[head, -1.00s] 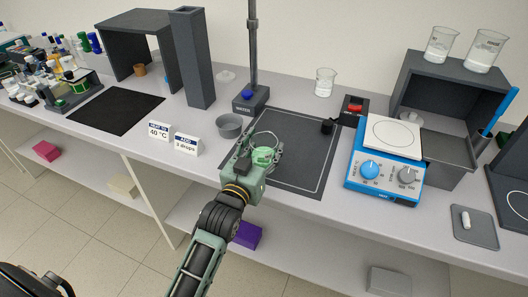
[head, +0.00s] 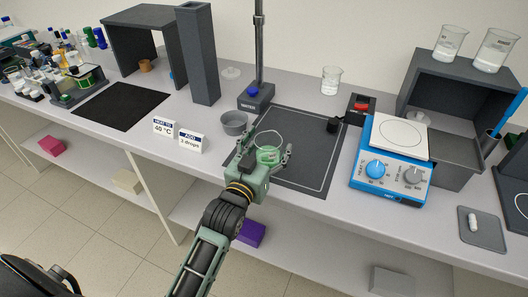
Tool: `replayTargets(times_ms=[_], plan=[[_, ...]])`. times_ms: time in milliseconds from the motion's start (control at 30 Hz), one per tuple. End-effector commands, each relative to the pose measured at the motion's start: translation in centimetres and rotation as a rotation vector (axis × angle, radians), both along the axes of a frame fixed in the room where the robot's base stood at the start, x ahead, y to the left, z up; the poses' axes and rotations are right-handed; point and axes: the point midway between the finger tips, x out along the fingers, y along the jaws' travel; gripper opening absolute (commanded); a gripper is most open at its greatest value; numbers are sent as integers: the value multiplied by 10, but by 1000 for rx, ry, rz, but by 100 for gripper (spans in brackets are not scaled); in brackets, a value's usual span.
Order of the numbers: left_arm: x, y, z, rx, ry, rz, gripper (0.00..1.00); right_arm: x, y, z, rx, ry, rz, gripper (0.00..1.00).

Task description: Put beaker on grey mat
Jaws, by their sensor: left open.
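A clear glass beaker (head: 269,139) with green contents is at the left part of the grey mat (head: 313,180), which has a thin white outline. The beaker looks upright and appears to stand on the mat, though its base is hidden by my gripper. My left gripper (head: 267,149) is open, with one finger on each side of the beaker. I cannot tell whether either finger touches the glass. My right gripper is not in view.
A grey bowl (head: 234,123) is close left of my gripper. A blue hotplate stirrer (head: 390,170) is to the right. Small label signs (head: 190,143) stand at the front left.

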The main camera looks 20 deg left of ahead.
Motion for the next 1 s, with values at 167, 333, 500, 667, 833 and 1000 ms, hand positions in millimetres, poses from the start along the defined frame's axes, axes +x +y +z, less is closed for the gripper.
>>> replayTargets(times_ms=[167,333,500,667,833,1000], plan=[[-21,1,0,0,1,0,72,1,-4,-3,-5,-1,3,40],[-58,2,-1,0,2,0,72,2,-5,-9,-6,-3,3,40],[-91,3,0,0,1,0,72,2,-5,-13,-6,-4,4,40],[-110,3,0,1,0,0,72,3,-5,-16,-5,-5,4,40],[-119,4,2,1,-1,0,72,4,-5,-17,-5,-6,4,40],[-120,4,2,1,-1,0,72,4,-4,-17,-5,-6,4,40]])
